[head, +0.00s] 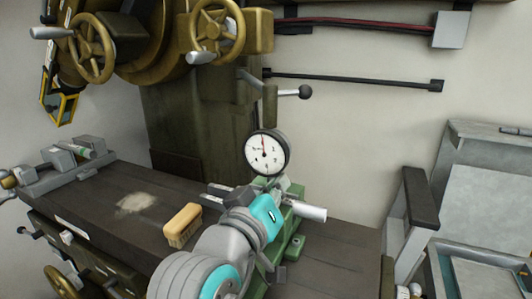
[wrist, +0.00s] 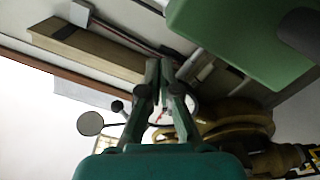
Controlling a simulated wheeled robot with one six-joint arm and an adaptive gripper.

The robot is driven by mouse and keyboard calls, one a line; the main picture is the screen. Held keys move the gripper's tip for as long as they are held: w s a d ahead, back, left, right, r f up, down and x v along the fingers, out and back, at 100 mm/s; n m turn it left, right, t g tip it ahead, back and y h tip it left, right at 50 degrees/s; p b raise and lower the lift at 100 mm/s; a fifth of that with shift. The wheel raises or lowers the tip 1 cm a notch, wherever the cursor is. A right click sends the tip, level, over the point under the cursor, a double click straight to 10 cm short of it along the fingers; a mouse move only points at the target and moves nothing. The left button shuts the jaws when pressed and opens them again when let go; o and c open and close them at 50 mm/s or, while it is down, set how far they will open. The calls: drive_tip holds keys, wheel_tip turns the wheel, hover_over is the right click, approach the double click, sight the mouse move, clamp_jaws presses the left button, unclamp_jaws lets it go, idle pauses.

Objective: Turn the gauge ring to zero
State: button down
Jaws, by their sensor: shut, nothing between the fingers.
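The gauge (head: 266,153) stands above the machine table in the head view, with a dark rim ring and a white face. Its red needle points nearly straight up. Small digits show on the face, but I cannot read where the zero sits. In the wrist view my gripper (wrist: 160,68) is shut and empty, its two green-grey fingertips together. A pale round face with a red mark, probably the gauge, shows partly behind the fingers.
A green vise (head: 290,232) is on the dark table (head: 100,205) below the gauge. A yellow brush (head: 182,225) lies left of my arm. Brass handwheels (head: 217,30) hang above left. A black-knobbed lever (head: 303,92) sticks out above the gauge. A grey bench stands at right.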

drive_tip(key=shift+a+r, duration=0.1)
idle(0.4)
drive_tip(key=shift+w+a, duration=0.1)
drive_tip(key=shift+a, duration=0.1)
drive_tip(key=shift+f, duration=0.25)
drive_tip(key=shift+d+f, duration=0.15)
drive_tip(key=shift+f, duration=0.1)
drive_tip(key=v, duration=0.6)
idle(0.4)
drive_tip(key=shift+d, duration=0.1)
